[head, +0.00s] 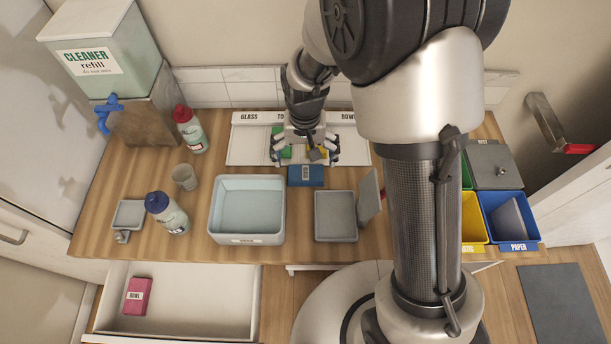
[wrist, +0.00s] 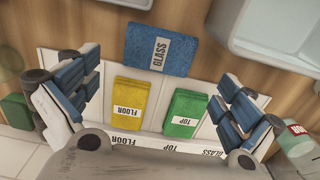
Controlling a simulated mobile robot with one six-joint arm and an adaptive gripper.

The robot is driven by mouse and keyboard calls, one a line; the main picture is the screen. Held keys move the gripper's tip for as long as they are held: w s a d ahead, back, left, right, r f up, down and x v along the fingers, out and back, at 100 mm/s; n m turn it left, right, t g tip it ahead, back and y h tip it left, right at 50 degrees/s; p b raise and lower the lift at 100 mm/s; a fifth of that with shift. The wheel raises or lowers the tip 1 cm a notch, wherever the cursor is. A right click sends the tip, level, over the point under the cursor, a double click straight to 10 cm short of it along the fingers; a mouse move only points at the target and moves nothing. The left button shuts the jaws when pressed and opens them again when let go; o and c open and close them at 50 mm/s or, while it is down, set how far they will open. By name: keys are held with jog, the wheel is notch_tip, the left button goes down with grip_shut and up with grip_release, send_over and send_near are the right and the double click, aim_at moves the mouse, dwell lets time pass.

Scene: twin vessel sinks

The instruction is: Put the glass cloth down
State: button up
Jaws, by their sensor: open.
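The blue glass cloth (wrist: 160,50), labelled GLASS, lies flat at the near edge of the white labelled tray (head: 248,140). It also shows in the head view (head: 305,176). Whether it overlaps the tray's edge or only meets it, I cannot tell. My gripper (head: 305,152) is over the tray, with its fingers spread wide and nothing between them. In the wrist view my gripper (wrist: 152,103) has the cloth beyond its fingertips, apart from both. A yellow FLOOR cloth (wrist: 131,98) and a green TOP cloth (wrist: 185,113) lie in their matching tray sections.
A grey-blue basin (head: 246,238) and a small grey tray (head: 336,238) stand in front. Red-capped (head: 190,130) and blue-capped (head: 167,213) bottles and a cup (head: 185,177) stand left. A pink BOWL cloth (head: 138,295) lies in the open drawer (head: 205,310). Bins (head: 508,218) stand right.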

aim_at(306, 171)
jog(key=shift+d+f+b, duration=0.1)
jog(key=shift+f+b, duration=1.15)
jog(key=shift+f, duration=1.85)
jog(key=shift+r, duration=0.1)
jog(key=shift+c, duration=0.2)
jog(key=c, duration=0.9)
jog(key=shift+c, duration=0.2)
jog(key=shift+r, duration=0.1)
